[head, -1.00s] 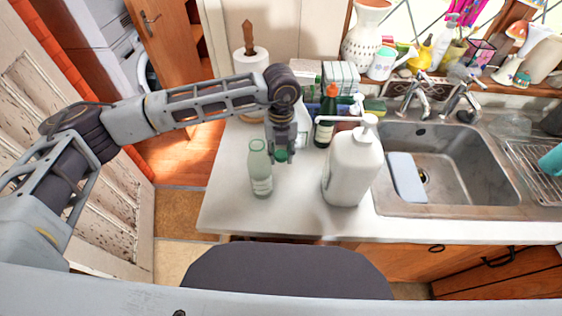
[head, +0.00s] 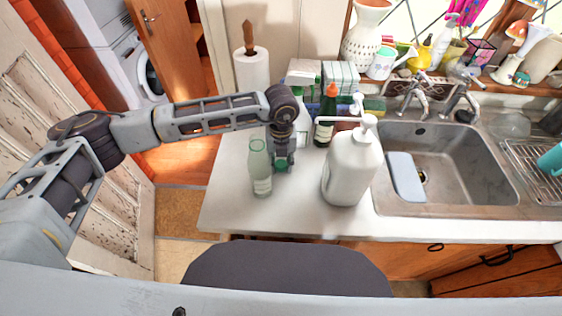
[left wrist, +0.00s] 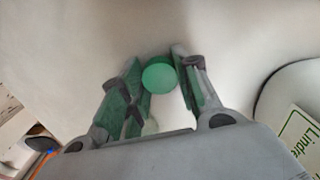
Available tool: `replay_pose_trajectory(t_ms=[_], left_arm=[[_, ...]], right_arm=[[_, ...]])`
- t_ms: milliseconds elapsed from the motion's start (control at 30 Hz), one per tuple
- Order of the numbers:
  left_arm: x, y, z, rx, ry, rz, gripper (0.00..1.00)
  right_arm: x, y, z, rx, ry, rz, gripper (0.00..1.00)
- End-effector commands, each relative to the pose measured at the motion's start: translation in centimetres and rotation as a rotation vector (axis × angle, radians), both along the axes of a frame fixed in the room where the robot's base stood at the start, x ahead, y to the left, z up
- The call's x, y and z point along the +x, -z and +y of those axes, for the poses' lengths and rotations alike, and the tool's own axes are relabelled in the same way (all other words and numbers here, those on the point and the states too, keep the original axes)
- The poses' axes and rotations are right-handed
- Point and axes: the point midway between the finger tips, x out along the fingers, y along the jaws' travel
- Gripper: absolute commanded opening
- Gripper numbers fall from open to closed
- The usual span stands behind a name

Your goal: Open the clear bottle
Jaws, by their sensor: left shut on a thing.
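The clear bottle (head: 260,170), pale green with a white label, stands upright on the counter (head: 225,205) near its left end. No cap shows on its mouth. My left gripper (head: 282,166) points down just right of the bottle, low over the counter. It is shut on a green round cap, which shows between its fingers in the left wrist view (left wrist: 159,77). In the head view the cap is hard to tell from the green finger pads. Whether the cap touches the counter cannot be told. My right gripper is not in view.
A large white pump bottle (head: 350,170) stands right of my gripper. A dark bottle with an orange top (head: 326,117) stands behind, near a paper towel roll (head: 252,70). The sink (head: 460,165) is at the right. The counter in front of the bottle is clear.

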Motion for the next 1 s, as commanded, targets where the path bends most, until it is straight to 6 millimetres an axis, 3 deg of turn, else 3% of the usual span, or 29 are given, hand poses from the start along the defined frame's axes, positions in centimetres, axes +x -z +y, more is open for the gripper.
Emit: replay_pose_trajectory(t_ms=[33,67,200,767,1000], left_arm=[[0.0,0.1,0.0,0.000,0.000,0.000,0.03],[0.0,0.1,0.0,0.000,0.000,0.000,0.34],[0.0,0.1,0.0,0.000,0.000,0.000,0.52],[0.0,-0.3,0.0,0.000,0.000,0.000,0.53],[0.1,-2.9,0.0,0.000,0.000,-0.002,0.53]], right_arm=[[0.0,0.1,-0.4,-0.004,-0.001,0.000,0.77],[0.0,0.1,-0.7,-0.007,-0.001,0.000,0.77],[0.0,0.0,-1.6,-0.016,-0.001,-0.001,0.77],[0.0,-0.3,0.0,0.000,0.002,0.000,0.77],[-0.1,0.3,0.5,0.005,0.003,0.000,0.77]])
